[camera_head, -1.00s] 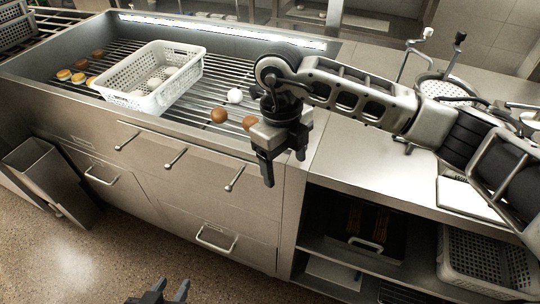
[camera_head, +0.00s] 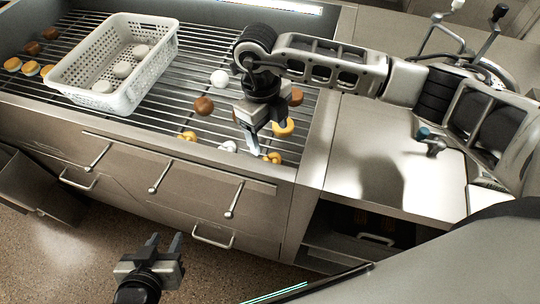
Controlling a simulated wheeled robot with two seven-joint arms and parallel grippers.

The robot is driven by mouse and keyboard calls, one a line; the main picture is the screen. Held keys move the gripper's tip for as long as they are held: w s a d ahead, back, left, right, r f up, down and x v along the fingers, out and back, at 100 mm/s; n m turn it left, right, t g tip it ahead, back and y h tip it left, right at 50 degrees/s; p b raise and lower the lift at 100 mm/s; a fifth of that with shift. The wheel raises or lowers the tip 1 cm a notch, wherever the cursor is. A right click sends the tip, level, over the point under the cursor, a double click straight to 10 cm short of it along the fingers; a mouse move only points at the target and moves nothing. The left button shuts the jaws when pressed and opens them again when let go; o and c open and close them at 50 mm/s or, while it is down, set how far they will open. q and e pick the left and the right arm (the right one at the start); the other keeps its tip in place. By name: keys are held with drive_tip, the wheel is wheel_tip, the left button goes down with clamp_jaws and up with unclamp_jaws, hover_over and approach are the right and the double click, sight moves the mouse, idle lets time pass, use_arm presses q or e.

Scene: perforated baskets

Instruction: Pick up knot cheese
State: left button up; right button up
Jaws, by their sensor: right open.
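Several small knot-like pieces lie on the wire rack near its front edge. They are a yellow one (camera_head: 188,136), a white one (camera_head: 228,147) and a yellow-orange one (camera_head: 272,158); which is the knot cheese I cannot tell for sure. My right gripper (camera_head: 262,138) is open, pointing down over the rack, just above and behind the white and yellow-orange pieces. Its fingers partly hide the pieces around it, and contact is unclear. My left gripper (camera_head: 165,239) is open and empty, low in front of the drawers, away from the rack.
A white perforated basket (camera_head: 75,92) with pale round pieces stands on the rack. Brown pieces (camera_head: 204,106), a white ball (camera_head: 219,78) and a yellow ring-like piece (camera_head: 283,127) lie near my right gripper. The steel counter (camera_head: 365,150) to the right is mostly clear.

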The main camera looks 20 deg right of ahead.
sight(270, 158)
drive_tip(key=f, duration=0.6)
drive_tip(key=f+p, duration=0.1)
drive_tip(key=f, duration=0.2)
drive_tip(key=shift+s+d+f, duration=0.1)
drive_tip(key=shift+s+f, duration=0.2)
drive_tip(key=shift+f, duration=0.05)
drive_tip(key=c, duration=1)
